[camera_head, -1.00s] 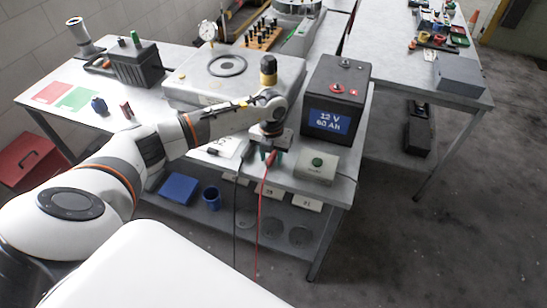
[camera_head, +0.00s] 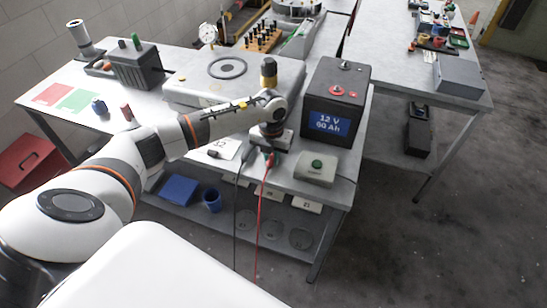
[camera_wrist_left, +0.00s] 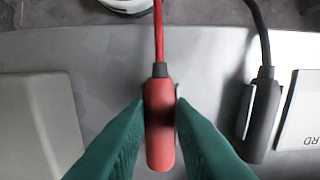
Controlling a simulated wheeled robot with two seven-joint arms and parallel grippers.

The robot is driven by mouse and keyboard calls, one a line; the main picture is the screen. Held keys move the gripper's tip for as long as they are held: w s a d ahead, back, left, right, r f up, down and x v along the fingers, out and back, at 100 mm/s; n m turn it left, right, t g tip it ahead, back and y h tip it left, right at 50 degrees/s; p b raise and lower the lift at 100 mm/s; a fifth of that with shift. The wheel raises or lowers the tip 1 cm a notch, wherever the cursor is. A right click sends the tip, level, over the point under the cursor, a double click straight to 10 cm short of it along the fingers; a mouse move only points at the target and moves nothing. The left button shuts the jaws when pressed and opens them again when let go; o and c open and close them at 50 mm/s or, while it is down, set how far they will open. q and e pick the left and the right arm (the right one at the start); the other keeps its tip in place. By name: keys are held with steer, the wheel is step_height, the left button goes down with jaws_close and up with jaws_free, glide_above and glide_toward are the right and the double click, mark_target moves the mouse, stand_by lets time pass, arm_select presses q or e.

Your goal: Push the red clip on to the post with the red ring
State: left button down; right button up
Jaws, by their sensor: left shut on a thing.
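The red clip (camera_wrist_left: 160,125) lies between the green fingers of my left gripper (camera_wrist_left: 160,107), which is shut on it in the wrist view. Its red cable leads away from its far end. In the head view my left gripper (camera_head: 268,150) is low at the table's front edge, with the red clip (camera_head: 269,161) showing just below it. The battery (camera_head: 332,115) stands to its right, with a "12 V 60 Ah" display. The post with the red ring (camera_head: 337,90) is on its top near the front. My right gripper is out of view.
A black clip (camera_wrist_left: 262,118) lies beside the red one, to the right in the wrist view. Another post (camera_head: 345,65) is farther back on the battery top. Both cables hang over the table edge.

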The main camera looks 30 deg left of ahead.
mark_target(271, 158)
arm_select(q)
steer(key=shift+r+p, duration=2.15)
steer(key=shift+r, duration=1.2)
